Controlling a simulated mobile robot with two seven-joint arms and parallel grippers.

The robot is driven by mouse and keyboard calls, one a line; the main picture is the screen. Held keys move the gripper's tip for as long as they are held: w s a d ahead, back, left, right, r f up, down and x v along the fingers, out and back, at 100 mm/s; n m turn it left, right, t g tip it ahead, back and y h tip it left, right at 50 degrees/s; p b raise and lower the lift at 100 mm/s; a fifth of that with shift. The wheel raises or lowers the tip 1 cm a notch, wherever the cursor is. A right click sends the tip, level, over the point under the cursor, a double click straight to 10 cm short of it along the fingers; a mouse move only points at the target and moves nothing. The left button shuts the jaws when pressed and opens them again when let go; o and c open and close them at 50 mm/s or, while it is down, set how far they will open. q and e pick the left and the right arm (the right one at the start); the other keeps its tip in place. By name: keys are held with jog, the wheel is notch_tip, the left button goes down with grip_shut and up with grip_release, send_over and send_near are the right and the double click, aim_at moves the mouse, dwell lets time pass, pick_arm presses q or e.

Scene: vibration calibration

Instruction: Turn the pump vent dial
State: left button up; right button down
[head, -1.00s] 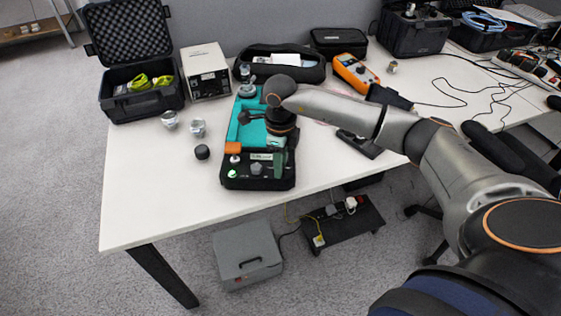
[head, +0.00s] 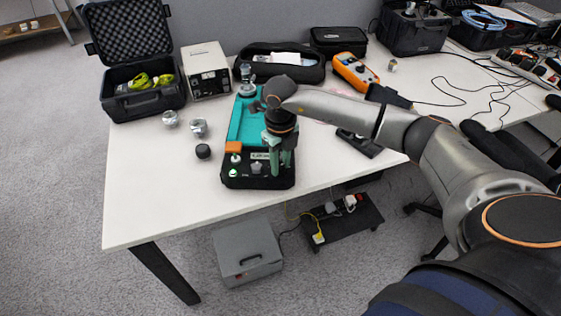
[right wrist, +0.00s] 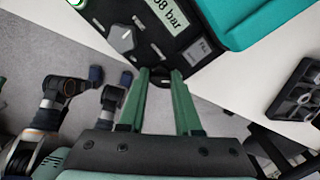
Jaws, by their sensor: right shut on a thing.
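The calibration pump (head: 235,120), teal and black, lies on the white table, with a small display and knobs on its front panel. My right gripper (head: 281,168) points down at the panel's right front corner. In the right wrist view its green fingers (right wrist: 162,76) are close together at the panel edge, around a small dark part that looks like the vent dial (right wrist: 161,76). The fingers hide most of that dial. A silver knob (head: 257,168) sits left of the fingers; it also shows in the wrist view (right wrist: 122,40). My left gripper is out of view.
A black cap (head: 203,151) and metal fittings (head: 198,128) stand left of the pump. A grey box (head: 209,75), an open black case (head: 140,103) and an orange meter (head: 354,70) stand behind. The table's front left is clear.

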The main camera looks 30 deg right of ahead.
aim_at(280, 166)
dwell(0.3)
jog(key=c, duration=0.6)
grip_release()
jog(key=shift+r, duration=0.1)
notch_tip(280, 166, up, 12)
jog(key=shift+r, duration=0.2)
